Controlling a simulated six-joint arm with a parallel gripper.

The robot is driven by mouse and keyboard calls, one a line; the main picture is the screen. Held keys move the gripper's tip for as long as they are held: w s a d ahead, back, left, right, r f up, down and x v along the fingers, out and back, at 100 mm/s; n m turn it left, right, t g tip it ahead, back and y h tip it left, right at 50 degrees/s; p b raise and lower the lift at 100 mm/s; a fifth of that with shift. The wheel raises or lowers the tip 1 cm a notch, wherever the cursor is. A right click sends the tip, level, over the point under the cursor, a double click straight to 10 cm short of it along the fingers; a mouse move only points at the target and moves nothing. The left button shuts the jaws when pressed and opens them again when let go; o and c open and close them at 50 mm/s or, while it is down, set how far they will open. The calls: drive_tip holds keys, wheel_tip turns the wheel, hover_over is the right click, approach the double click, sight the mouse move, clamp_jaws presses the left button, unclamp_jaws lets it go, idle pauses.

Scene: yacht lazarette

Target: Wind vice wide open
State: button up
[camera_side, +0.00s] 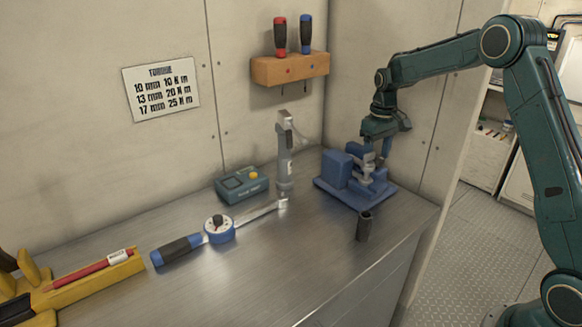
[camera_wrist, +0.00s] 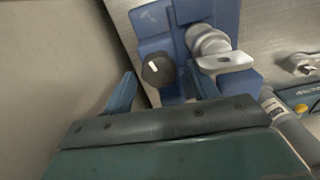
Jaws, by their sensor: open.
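The blue vice (camera_side: 338,168) stands on its blue base plate at the right end of the metal bench. In the wrist view the vice (camera_wrist: 212,12) fills the top middle. A round black knob with a white mark (camera_wrist: 158,70) shows on it, beside a silver cylindrical part with a flat flange (camera_wrist: 225,62). How far the vice jaws stand apart is hard to tell. My gripper (camera_side: 386,148) is open and points down, just above and behind the vice's right side. In the wrist view one finger shows left of the knob; contact with the vice cannot be made out.
A dark cup-like cylinder (camera_side: 364,227) stands in front of the vice. A grey upright tool (camera_side: 285,160), a blue-grey meter box (camera_side: 242,185) and a torque wrench (camera_side: 220,229) are to the left. A screwdriver rack (camera_side: 290,68) hangs above. The front middle of the bench is clear.

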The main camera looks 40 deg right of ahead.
sight(378, 157)
drive_tip(key=shift+m, duration=0.4)
drive_tip(key=shift+r, duration=0.3)
wheel_tip(378, 157, up, 14)
drive_tip(key=m, duration=0.5)
drive_tip(key=shift+s+f, duration=0.2)
drive_tip(key=shift+s, duration=0.1)
